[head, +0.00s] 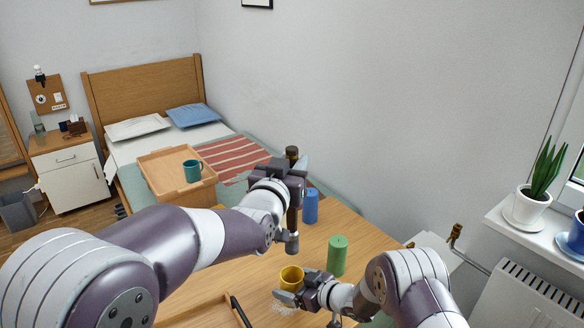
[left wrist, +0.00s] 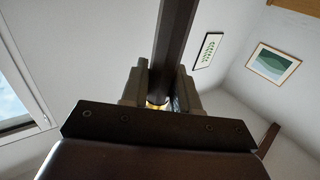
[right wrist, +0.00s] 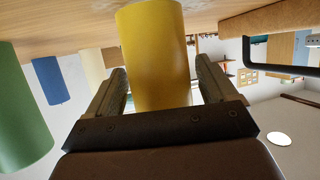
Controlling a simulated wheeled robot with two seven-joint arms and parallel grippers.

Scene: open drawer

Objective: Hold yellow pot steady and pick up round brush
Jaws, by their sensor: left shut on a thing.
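The yellow pot (head: 291,277) stands upright on the table, and it also shows in the right wrist view (right wrist: 156,55). My right gripper (head: 288,297) is low beside the table with a finger on either side of the pot; a narrow gap shows on the right in its wrist view (right wrist: 160,92), so it looks open around the pot. My left gripper (head: 293,182) is shut on a long dark stick, apparently the round brush (head: 292,218), held upright above the table. Its dark shaft (left wrist: 174,45) passes between the fingers (left wrist: 160,90). Its bristles cannot be made out.
A green cylinder (head: 338,256) and a blue one (head: 310,207) stand behind the pot. A wooden tray (head: 195,312) with a dark bar-like thing (head: 240,312) is at front left. Pale specks (head: 284,308) lie by the pot.

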